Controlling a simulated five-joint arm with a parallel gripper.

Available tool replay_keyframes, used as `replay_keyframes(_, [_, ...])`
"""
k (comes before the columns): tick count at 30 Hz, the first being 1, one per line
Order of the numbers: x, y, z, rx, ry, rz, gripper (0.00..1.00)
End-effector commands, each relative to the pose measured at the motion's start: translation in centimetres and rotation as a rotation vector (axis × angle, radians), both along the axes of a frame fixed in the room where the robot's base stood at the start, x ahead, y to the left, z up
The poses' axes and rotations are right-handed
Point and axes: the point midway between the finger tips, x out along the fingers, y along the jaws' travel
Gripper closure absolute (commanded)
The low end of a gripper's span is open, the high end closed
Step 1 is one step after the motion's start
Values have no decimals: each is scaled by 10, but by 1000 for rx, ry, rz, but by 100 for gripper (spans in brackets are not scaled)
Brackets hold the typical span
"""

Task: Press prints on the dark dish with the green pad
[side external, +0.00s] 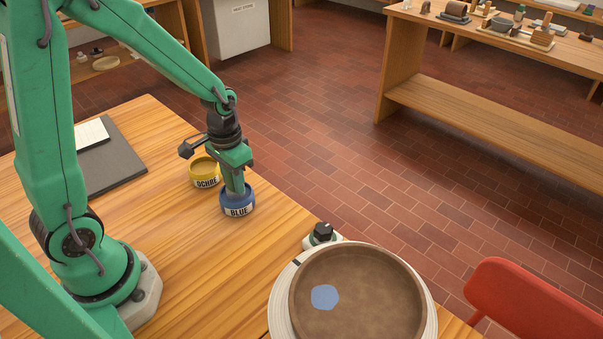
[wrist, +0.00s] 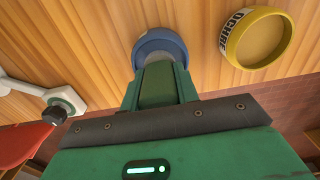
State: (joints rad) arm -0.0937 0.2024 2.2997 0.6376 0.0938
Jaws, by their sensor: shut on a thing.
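The dark dish (side external: 375,290) is wide, round and brown, and sits on a pale wheel (side external: 429,315) at the table's front right. One blue print (side external: 325,297) shows on its floor, left of the middle. My gripper (side external: 235,183) points down at the blue paint pot (side external: 237,205), labelled BLUE. In the wrist view, my gripper (wrist: 158,85) is shut on the green pad (wrist: 157,84), a block between the fingers. The pad's lower end is at or inside the blue pot (wrist: 160,44); whether it touches the paint is hidden.
An ochre pot (side external: 204,173) stands just left of the blue pot; it also shows in the wrist view (wrist: 259,40). A small black knob on a pale base (side external: 322,234) is by the wheel. A dark board (side external: 115,165) lies at the back left. The table between is clear.

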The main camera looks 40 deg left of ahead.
Motion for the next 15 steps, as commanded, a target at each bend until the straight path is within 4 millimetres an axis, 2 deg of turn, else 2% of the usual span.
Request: replay_keyframes(15, [0,0,-4,0,0,0,92])
